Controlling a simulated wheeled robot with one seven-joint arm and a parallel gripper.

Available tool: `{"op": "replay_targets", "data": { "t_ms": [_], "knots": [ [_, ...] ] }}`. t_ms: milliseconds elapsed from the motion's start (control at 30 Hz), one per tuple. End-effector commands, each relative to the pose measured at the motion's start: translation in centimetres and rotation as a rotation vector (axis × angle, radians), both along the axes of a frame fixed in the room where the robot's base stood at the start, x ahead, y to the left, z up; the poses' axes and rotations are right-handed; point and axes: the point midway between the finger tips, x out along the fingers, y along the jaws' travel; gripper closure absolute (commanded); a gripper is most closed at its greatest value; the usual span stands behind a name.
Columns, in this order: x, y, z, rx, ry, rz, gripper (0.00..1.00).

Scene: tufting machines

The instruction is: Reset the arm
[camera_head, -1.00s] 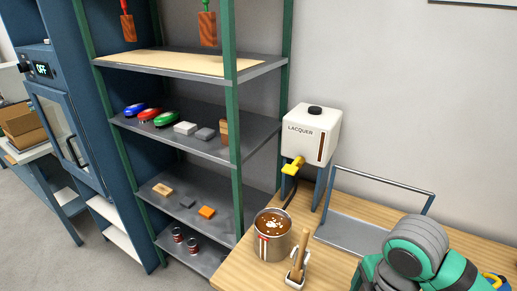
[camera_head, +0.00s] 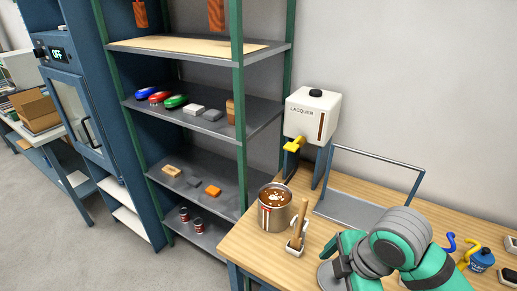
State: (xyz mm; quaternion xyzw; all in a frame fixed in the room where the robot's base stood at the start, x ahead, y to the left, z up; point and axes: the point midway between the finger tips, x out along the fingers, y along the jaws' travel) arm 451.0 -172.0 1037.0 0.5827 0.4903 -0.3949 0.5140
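My green and grey arm shows at the lower right, in front of the wooden workbench (camera_head: 262,243). Its rounded grey joint is in view, with green links on both sides. No gripper fingers can be made out, so whether my gripper is open or shut does not show. No object is seen held by the visible part of the arm.
A metal can of brown liquid (camera_head: 275,208) and a wooden-handled brush (camera_head: 299,226) stand left of my arm. A metal frame (camera_head: 371,161) and a lacquer dispenser (camera_head: 312,113) are behind. Coloured hooks and a blue container (camera_head: 481,261) are at right. Shelves (camera_head: 200,150) stand left.

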Motion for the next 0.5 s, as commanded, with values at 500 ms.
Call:
{"op": "replay_targets", "data": {
  "t_ms": [500],
  "knots": [
    [10.8,14.9,4.4,0.547,-0.406,-0.117,0.00]
  ]
}}
